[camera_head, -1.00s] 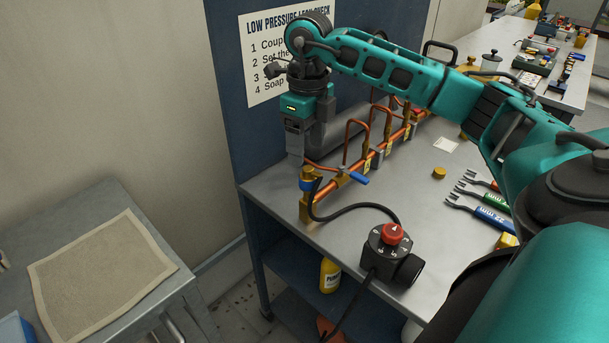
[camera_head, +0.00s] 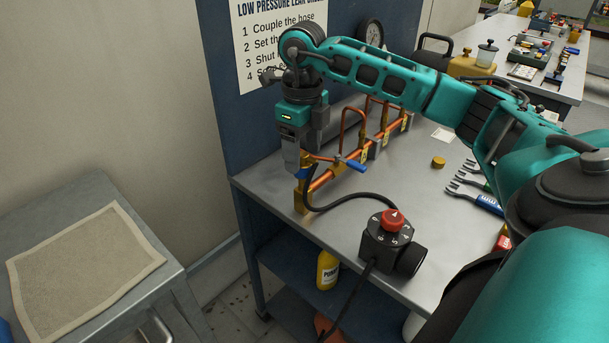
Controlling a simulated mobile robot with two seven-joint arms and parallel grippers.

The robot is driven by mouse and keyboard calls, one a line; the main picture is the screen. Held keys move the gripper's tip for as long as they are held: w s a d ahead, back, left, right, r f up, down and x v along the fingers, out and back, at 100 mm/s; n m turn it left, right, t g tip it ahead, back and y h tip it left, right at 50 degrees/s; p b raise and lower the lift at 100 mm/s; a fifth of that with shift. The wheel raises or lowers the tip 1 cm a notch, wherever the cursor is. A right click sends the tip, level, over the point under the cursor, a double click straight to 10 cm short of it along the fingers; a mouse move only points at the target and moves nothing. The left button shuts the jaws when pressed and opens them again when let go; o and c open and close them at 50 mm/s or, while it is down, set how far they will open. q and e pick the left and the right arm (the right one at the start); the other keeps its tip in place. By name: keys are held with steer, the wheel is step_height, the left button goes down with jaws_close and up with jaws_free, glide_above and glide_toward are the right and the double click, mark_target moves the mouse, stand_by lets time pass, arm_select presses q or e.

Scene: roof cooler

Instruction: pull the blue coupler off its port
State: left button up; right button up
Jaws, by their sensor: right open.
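The blue coupler (camera_head: 302,174) sits on its brass port at the near left end of the copper pipe manifold (camera_head: 334,168). Only a small part of it shows, with the black hose (camera_head: 342,203) running from it. My right gripper (camera_head: 293,168) points down at the coupler from above. Its fingers overlap the coupler's upper left in the picture and hide part of it; I cannot tell whether they touch. The gripper is open. My left gripper is not in view.
A black regulator with a red knob (camera_head: 390,222) stands at the bench's front, on the hose. A blue-handled valve (camera_head: 355,165) is close to the right of the coupler. Fork-ended tools (camera_head: 475,200) and a brass cap (camera_head: 438,162) lie right. The bench middle is clear.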

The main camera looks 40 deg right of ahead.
mark_target(303, 154)
steer(key=shift+f, duration=0.9)
steer(key=shift+f+b, duration=0.6)
steer(key=shift+f, duration=0.05)
arm_select(q)
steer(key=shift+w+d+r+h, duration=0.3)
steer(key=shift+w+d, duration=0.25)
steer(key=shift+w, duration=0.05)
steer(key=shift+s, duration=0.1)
steer(key=shift+p, duration=0.3)
arm_select(e)
steer(key=shift+r, duration=0.1)
steer(key=shift+c, duration=0.2)
jaws_close()
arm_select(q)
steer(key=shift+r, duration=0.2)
arm_select(e)
steer(key=shift+r, duration=0.15)
